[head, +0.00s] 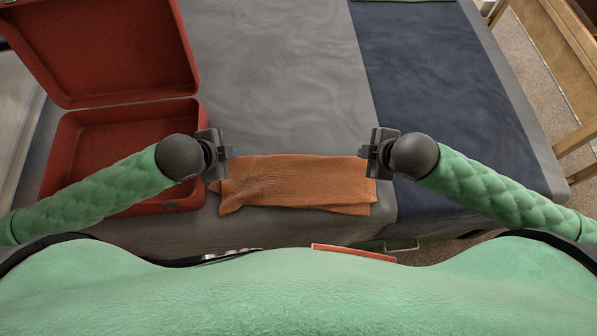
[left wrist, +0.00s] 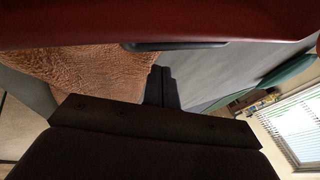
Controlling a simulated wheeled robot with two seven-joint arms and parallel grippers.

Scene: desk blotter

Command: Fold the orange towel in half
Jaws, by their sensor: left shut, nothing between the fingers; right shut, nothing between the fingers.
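The orange towel (head: 295,183) lies near the front edge of the desk as a wide, short strip, with a wrinkled left part and an uneven front edge. It also shows in the left wrist view (left wrist: 90,62). My left gripper (head: 228,153) is shut and empty at the towel's back left corner. In the left wrist view its fingers (left wrist: 161,85) are together beside the towel's edge. My right gripper (head: 365,153) is shut and empty at the towel's back right corner. I cannot tell whether either gripper touches the cloth.
An open red box (head: 120,112) stands at the left, close to my left gripper, its lid (head: 105,45) raised at the back. A dark blue blotter (head: 450,90) covers the desk's right part. The grey surface (head: 285,80) behind the towel is clear.

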